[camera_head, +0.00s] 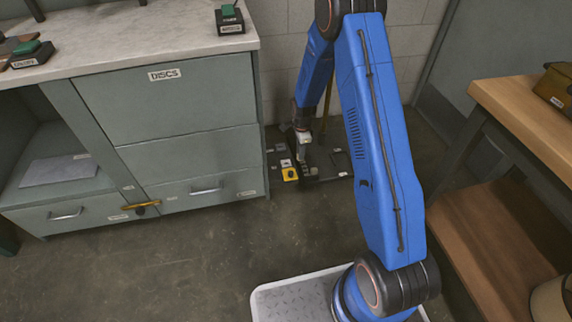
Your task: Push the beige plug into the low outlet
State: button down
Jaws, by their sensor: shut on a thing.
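My gripper (306,175) is low in the gap between the grey cabinet and the workbench, pointing down near the back wall. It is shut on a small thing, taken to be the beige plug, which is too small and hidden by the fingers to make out. A dark low panel (342,162) with pale labels lies around and behind the gripper at floor level. A small yellow block (290,174) with a dark spot sits just left of the fingers. I cannot tell which part is the low outlet, nor whether the plug touches it.
The grey cabinet (190,150), labelled DISCS, stands close on the left under a pale worktop (130,30). A wooden bench (530,110) with a lower shelf stands on the right. The concrete floor (200,260) in front of the cabinet is clear.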

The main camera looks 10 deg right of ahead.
jog(key=w+a, duration=0.5)
jog(key=w, duration=0.2)
dwell(5.0)
jog(key=shift+w, duration=0.1)
dwell(0.4)
jog(key=shift+f, duration=2)
jog(key=shift+f, duration=0.15)
jog(key=shift+f, duration=1.6)
